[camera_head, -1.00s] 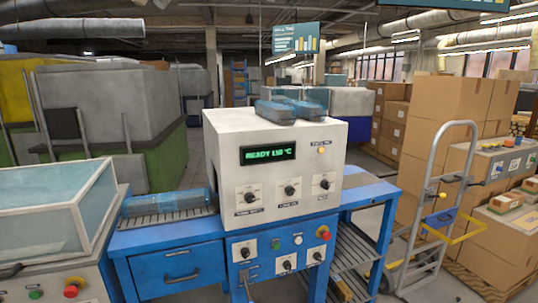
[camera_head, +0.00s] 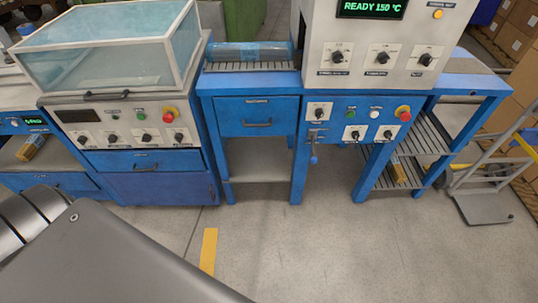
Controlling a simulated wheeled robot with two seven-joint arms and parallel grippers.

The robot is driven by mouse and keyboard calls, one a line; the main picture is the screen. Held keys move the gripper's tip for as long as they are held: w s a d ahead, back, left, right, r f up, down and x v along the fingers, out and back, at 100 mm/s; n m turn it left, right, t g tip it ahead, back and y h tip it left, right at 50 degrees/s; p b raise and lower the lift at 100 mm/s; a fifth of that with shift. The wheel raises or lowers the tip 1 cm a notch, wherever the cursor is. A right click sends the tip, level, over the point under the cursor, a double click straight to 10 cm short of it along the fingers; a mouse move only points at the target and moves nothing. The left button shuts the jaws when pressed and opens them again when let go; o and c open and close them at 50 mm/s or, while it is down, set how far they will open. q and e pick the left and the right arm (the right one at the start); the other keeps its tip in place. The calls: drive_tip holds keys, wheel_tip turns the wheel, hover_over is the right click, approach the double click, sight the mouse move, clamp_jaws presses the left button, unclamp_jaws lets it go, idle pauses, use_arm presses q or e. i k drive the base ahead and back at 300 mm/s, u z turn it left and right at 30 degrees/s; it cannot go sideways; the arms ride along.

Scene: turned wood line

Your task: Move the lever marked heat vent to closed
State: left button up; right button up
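A small lever (camera_head: 314,152) with a blue knob sits on the blue front panel of the machine, right of a drawer. It hangs roughly straight down from a pivot below a dial. Any marking beside it is too small to read, so I cannot tell if it says heat vent or where closed lies. The machine's display (camera_head: 371,8) above reads READY 150 °C. Neither of my grippers is in view. A large grey part of my own body fills the lower left corner.
A red stop button (camera_head: 403,113) and several dials sit on the panel right of the lever. A machine with a glass cover (camera_head: 104,42) stands to the left. A hand truck (camera_head: 485,180) stands at the right. The floor (camera_head: 345,245) in front is clear.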

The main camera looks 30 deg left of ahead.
sight(314, 160)
drive_tip(key=u, duration=0.55)
drive_tip(key=i, duration=0.5)
drive_tip(key=z, duration=1.45)
